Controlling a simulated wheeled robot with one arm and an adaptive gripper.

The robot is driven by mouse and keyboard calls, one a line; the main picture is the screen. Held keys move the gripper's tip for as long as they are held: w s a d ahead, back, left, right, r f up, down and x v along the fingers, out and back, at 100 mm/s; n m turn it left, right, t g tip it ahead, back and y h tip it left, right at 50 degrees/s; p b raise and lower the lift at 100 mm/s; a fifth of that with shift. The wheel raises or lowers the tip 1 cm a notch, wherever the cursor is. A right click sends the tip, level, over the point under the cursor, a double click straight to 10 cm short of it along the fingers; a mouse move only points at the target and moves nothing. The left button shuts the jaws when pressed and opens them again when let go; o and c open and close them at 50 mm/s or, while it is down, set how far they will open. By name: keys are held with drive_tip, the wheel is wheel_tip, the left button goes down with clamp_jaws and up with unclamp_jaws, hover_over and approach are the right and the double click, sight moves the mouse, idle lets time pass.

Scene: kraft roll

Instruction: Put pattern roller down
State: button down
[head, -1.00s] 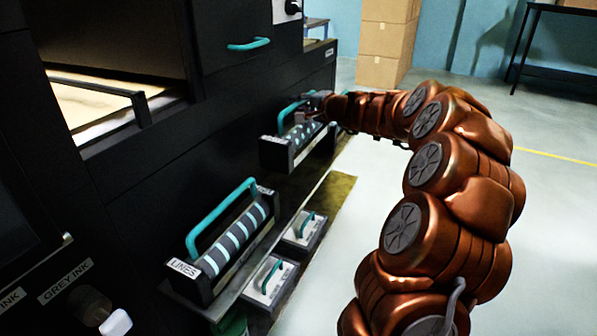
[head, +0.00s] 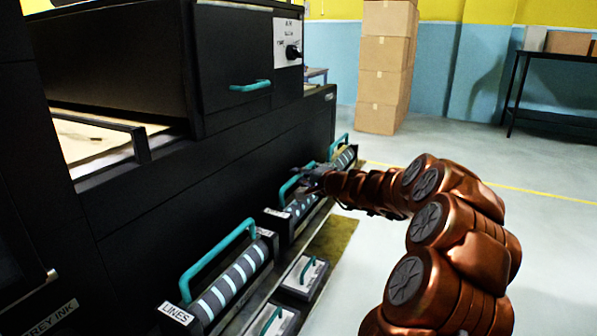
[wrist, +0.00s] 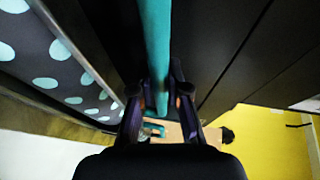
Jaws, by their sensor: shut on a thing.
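The held pattern roller (head: 300,208) is a dark roller with pale spots in a black frame with a teal handle. My gripper (head: 314,177) is shut on that handle, which runs between the fingers (wrist: 157,100) in the wrist view. The spotted roller surface (wrist: 62,62) shows at the left there. In the head view the held roller is beside the black machine, in line with the low shelf. I cannot tell whether its base touches the shelf. The LINES roller (head: 228,289), striped with a teal handle, sits nearer on the shelf.
Another roller with a teal handle (head: 346,157) stands farther along. The black machine (head: 150,205) walls the left side. Small grey boxes with teal handles (head: 303,276) sit right of the LINES roller. Stacked cartons (head: 385,75) stand behind. The floor right is clear.

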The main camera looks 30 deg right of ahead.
idle(0.4)
drive_tip(key=c, duration=1.2)
unclamp_jaws()
drive_tip(key=shift+f, duration=0.15)
drive_tip(key=shift+o, duration=0.2)
drive_tip(key=shift+s+r, duration=0.2)
drive_tip(key=shift+s, duration=0.05)
drive_tip(key=p+v, duration=0.1)
drive_tip(key=v, duration=1)
drive_tip(key=shift+s, duration=0.25)
